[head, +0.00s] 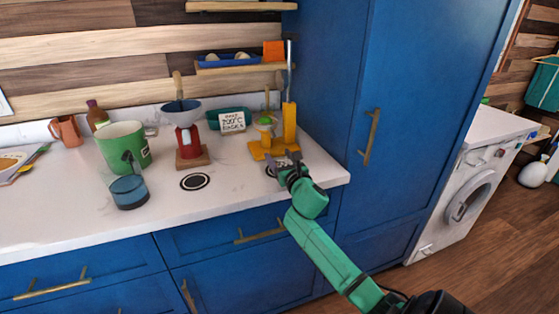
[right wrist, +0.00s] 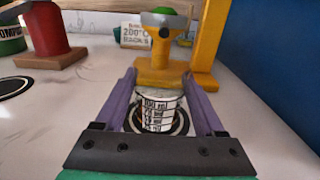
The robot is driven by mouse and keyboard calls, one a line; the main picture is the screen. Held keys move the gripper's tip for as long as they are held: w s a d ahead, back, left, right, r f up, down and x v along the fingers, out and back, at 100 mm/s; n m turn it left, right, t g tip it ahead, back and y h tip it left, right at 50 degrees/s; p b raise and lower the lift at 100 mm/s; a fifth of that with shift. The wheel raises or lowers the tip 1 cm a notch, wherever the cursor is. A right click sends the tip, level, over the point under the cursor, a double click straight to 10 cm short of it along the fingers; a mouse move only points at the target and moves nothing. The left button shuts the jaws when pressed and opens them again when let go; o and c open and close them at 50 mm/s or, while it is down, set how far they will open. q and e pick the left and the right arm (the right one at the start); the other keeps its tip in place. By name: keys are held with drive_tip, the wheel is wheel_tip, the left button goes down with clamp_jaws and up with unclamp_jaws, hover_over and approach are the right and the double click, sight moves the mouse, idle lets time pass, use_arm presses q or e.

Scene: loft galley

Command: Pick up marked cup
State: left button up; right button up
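The marked cup (right wrist: 161,112) is small and pale with black lettering. In the right wrist view it stands upright on a black ring printed on the white counter, between the two purple fingers of my right gripper (right wrist: 160,84). The fingers look open, one on each side of the cup. Any contact with its walls is hard to make out. In the head view my right gripper (head: 284,161) is low over the counter's right end and mostly hides the cup. My left gripper is not in view.
A yellow stand (right wrist: 172,72) is right behind the cup. A red grinder (head: 189,145), a green bin (head: 124,146) and a blue glass (head: 129,192) stand further left. A second black ring (head: 195,181) is empty. A tall blue cabinet (head: 330,90) borders the counter's right side.

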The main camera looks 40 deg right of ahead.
sight(279, 150)
drive_tip(key=c, duration=0.3)
drive_tip(key=shift+r, duration=0.1)
drive_tip(key=shift+c, duration=0.2)
wheel_tip(279, 150, up, 20)
drive_tip(key=p, duration=0.3)
